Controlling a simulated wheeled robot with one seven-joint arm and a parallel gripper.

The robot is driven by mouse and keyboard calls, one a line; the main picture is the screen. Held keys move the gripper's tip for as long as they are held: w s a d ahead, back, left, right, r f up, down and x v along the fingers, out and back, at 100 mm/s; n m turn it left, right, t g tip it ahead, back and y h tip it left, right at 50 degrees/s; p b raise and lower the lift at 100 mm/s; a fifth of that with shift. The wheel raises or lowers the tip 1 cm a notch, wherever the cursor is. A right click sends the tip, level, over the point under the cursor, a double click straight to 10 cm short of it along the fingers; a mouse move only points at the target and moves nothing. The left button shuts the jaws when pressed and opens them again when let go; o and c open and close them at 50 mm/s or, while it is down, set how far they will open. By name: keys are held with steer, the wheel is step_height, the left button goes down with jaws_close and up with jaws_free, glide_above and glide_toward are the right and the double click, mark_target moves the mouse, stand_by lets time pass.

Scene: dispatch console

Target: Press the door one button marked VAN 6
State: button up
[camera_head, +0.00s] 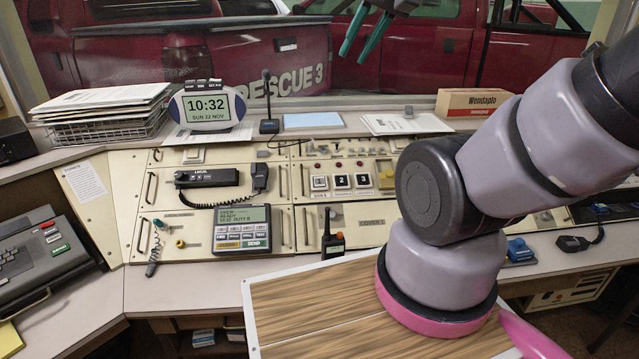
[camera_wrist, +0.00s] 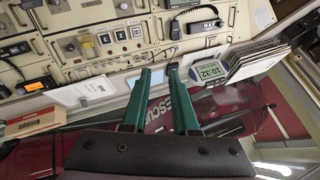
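My gripper (camera_head: 353,57) is high above the console's back, in front of the window, well away from the buttons. Its two green fingers (camera_wrist: 159,70) are apart with nothing between them.
Buttons 2 (camera_head: 341,181) and 3 (camera_head: 362,180) stand close beside button 1. A radio handset (camera_head: 207,177) lies to the left, and a walkie-talkie (camera_head: 333,240) stands below. A clock (camera_head: 208,106) and microphone (camera_head: 268,122) stand on the back ledge. A wood-topped board (camera_head: 340,310) is in front.

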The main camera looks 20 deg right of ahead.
jaws_close()
stand_by(1.6)
